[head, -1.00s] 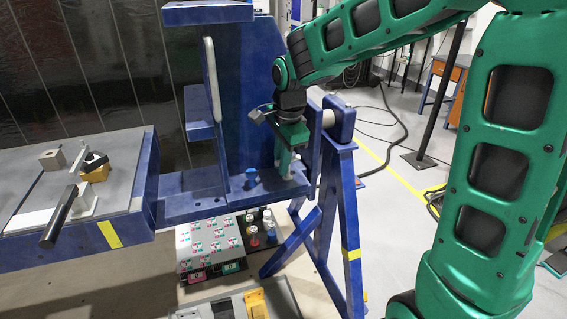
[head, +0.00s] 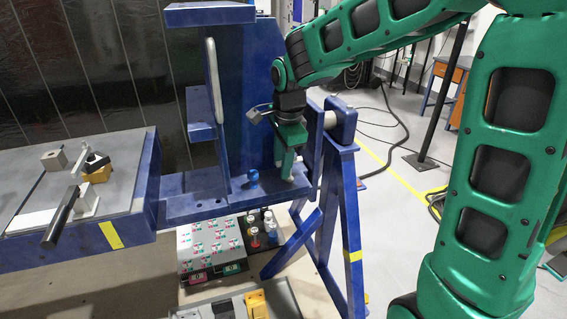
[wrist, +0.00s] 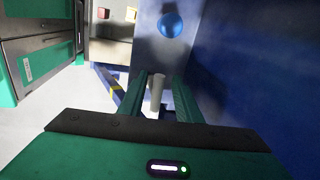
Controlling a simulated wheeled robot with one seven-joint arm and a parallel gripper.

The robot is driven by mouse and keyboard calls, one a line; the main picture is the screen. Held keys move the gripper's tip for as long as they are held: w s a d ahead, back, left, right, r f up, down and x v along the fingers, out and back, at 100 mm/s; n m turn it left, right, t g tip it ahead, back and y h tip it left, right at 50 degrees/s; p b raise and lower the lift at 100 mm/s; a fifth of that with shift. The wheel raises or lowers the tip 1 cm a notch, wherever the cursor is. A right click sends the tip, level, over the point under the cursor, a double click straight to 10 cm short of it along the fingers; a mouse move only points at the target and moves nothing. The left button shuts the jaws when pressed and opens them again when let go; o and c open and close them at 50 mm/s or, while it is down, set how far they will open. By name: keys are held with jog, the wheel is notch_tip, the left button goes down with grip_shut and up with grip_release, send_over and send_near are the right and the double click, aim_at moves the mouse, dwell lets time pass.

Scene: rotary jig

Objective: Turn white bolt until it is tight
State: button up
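The white bolt (wrist: 156,92) stands between the two fingers of my gripper (wrist: 158,88) in the wrist view. A narrow gap shows between the bolt and each finger, so the gripper looks open around it. In the head view my gripper (head: 289,172) points down at the right end of the jig's blue ledge (head: 205,207), and it mostly hides the white bolt there. A blue bolt (head: 253,178) stands on the same ledge, left of my gripper. It also shows beyond the fingertips in the wrist view (wrist: 171,24).
A tall blue plate (head: 252,90) of the jig rises close behind my gripper. A blue A-frame stand (head: 350,205) is at its right. A grey fixture table (head: 115,172) with clamps is at the left. A panel with buttons (head: 203,247) sits below the ledge.

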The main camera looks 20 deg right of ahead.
jog(key=shift+r, duration=0.1)
notch_tip(320, 180, up, 10)
jog(key=s, duration=0.2)
jog(key=shift+r, duration=0.15)
jog(key=shift+d, duration=0.1)
dwell(0.4)
jog(key=s+d+f+n+g+h, duration=0.1)
jog(key=s+d+f+n, duration=0.1)
jog(key=s+d, duration=0.45)
jog(key=s+d+f+n, duration=0.2)
jog(key=s+d+n, duration=0.1)
jog(key=s+d, duration=0.35)
jog(key=s+d+f+n, duration=0.3)
jog(key=s, duration=0.5)
jog(key=s+d+f+n+g+y, duration=0.1)
jog(key=s+d+f+n, duration=0.1)
jog(key=s, duration=0.6)
notch_tip(320, 180, down, 2)
jog(key=shift+s+d+n, duration=0.15)
jog(key=shift+d+n, duration=0.25)
jog(key=shift+d, duration=0.35)
